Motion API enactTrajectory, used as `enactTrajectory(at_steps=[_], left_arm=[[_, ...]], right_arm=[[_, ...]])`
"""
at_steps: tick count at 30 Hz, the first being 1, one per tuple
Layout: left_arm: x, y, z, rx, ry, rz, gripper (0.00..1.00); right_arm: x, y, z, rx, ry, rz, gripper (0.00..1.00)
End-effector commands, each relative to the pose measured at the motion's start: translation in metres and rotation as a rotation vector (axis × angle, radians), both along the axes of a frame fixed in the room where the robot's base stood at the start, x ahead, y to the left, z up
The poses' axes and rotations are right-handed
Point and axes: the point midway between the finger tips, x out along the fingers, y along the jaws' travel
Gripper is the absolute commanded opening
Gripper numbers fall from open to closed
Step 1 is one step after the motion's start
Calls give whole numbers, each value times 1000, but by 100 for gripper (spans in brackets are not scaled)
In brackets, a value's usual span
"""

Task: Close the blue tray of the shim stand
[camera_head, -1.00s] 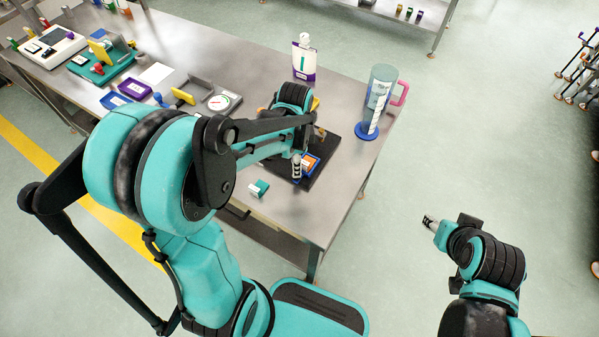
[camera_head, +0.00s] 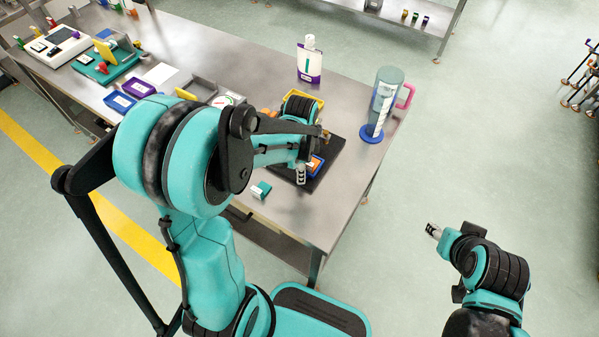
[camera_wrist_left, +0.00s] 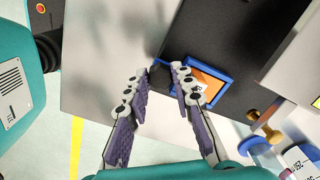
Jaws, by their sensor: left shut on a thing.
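The shim stand is a black block on the table, with its dark top (camera_head: 332,158) showing in the head view and a dark face (camera_wrist_left: 225,40) in the left wrist view. The blue tray (camera_head: 319,168), with an orange inside, sits at the stand's near part; its blue rim (camera_wrist_left: 213,62) shows in the left wrist view. My left gripper (camera_head: 301,174) is at the tray's near left side. My right gripper (camera_head: 433,230) is over the floor, far from the stand.
A small teal box (camera_head: 261,190) lies near the table's front edge. Other trays (camera_head: 137,88) lie left.

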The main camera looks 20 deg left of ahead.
Motion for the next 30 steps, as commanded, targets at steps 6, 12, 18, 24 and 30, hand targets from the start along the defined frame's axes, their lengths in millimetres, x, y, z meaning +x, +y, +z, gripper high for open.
enactTrajectory(at_steps=[6,12,18,24,30], left_arm=[[50,-7,0,0,-1,-3,0],[78,-11,0,0,-1,0,0],[77,-11,0,0,-1,0,33],[76,-11,0,0,-1,0,33],[77,-11,10,0,-1,0,33]], right_arm=[[0,0,-3,0,0,0,45],[0,0,-2,0,0,0,45],[0,0,-3,0,0,0,45],[0,0,-2,0,0,0,45],[0,0,-2,0,0,0,45]])
